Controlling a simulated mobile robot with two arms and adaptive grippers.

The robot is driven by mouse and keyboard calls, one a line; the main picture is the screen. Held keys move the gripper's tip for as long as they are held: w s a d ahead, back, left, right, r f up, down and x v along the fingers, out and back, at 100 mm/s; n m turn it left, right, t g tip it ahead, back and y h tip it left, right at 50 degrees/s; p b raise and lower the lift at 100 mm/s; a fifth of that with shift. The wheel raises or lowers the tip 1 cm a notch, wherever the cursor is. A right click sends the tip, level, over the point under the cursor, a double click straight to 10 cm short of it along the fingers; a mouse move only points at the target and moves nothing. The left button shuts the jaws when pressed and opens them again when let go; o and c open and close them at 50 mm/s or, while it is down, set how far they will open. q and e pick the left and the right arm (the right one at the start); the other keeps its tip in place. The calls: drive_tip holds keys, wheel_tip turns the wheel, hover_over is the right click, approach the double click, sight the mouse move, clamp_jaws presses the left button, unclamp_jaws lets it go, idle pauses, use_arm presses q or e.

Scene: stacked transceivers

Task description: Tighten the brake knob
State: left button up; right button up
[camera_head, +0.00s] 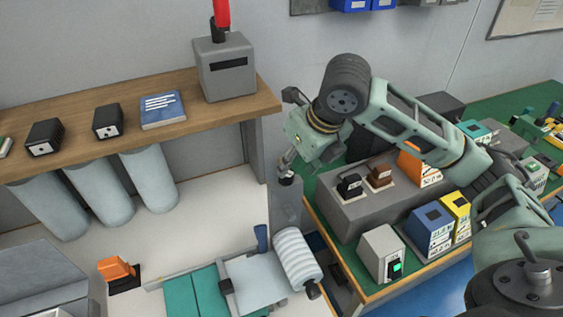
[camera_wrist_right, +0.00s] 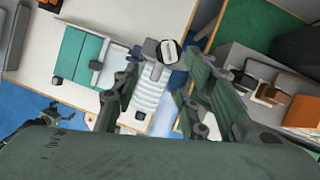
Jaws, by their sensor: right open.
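My right gripper (camera_head: 287,168) is open at the top of a grey upright post (camera_head: 285,205). In the right wrist view its two fingers (camera_wrist_right: 165,100) stand wide apart. Beyond them is a round dark-rimmed knob with a pale face (camera_wrist_right: 168,52), apart from both fingers; I cannot tell if it is the brake knob. A white ribbed roll (camera_head: 297,258) lies below the post, with a dark end knob (camera_head: 313,291). The roll also shows between the fingers in the right wrist view (camera_wrist_right: 152,92). A dark jointed part, perhaps my left gripper (camera_wrist_right: 48,112), shows at the lower left there.
A blue cylinder (camera_head: 262,238) stands near the roll beside a teal mat (camera_head: 195,293). A green-topped bench (camera_head: 350,288) with grey boxes and several devices is on the right. A wooden shelf (camera_head: 75,142) holds small boxes and a grey block with a red handle (camera_head: 225,67).

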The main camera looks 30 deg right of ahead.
sight(287, 176)
drive_tip(key=shift+n, duration=0.5)
drive_tip(key=p+x, duration=0.1)
drive_tip(key=x, duration=0.2)
drive_tip(key=p+x, duration=0.1)
drive_tip(key=x, duration=0.2)
drive_tip(key=shift+w+d, duration=0.2)
drive_tip(key=shift+w, duration=0.25)
drive_tip(key=shift+w+f, duration=0.15)
drive_tip(key=shift+f, duration=0.25)
drive_tip(key=c, duration=1)
